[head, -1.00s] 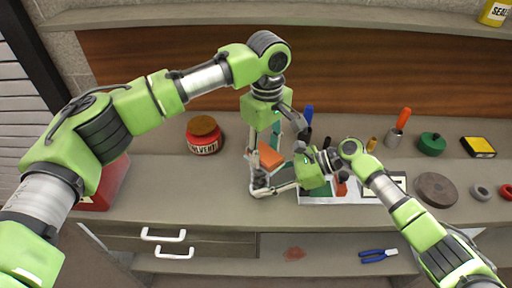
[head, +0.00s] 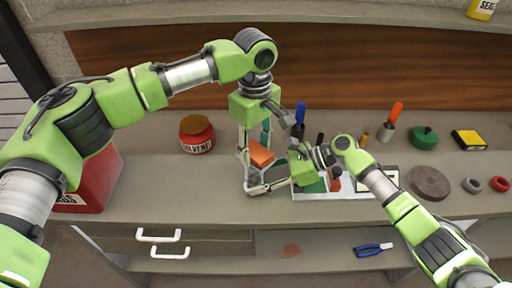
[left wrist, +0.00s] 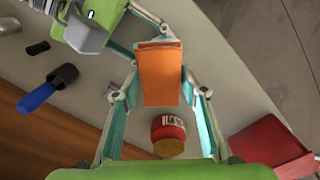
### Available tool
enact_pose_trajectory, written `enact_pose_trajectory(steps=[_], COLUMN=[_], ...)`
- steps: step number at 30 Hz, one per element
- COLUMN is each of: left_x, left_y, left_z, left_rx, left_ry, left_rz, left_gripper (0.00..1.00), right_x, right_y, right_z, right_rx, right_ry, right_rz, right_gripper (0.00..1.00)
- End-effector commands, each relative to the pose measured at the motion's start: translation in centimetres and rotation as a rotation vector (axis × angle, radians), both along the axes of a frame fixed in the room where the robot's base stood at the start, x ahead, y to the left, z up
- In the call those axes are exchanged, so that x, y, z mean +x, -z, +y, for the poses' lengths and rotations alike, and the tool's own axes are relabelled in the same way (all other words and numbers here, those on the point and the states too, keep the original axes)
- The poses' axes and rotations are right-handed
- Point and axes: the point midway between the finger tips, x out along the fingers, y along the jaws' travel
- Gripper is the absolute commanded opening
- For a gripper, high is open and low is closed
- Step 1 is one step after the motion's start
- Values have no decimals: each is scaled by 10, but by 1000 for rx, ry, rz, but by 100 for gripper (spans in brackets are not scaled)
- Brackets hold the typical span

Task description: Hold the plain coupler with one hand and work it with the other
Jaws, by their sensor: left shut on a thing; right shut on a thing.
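The plain coupler seems to be the orange block-like piece (head: 261,154) at the middle of the counter. It also shows in the left wrist view (left wrist: 161,78), between the pads of my left gripper. My left gripper (head: 255,147) points down and is shut on the orange piece, holding it above the counter. My right gripper (head: 262,178) reaches in from the right, its fingers at the far end of the same piece. In the left wrist view the right gripper (left wrist: 140,35) meets the piece's top end. The fingers partly hide that end.
A red solvent jar (head: 197,135) and a red box (head: 92,182) stand to the left. A white tray (head: 345,192) lies right of the grippers. Behind and right are an orange-handled tool (head: 396,112), green container (head: 424,138) and brown disc (head: 428,182). Blue pliers (head: 372,250) lie below.

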Motion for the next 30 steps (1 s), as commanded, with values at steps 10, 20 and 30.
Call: enact_pose_trajectory(steps=[10,20,30], left_x=[-1,0,0], left_y=[1,1,2], left_z=[10,-8,23], left_rx=[1,1,1], left_ry=[3,-2,0], left_rz=[2,2,1], left_gripper=[16,16,16], right_x=[0,0,0], right_y=[2,2,2], right_z=[-1,-1,-2], right_rx=[-4,-4,-4], right_ry=[2,2,3], right_rz=[1,1,1], right_gripper=[21,21,21])
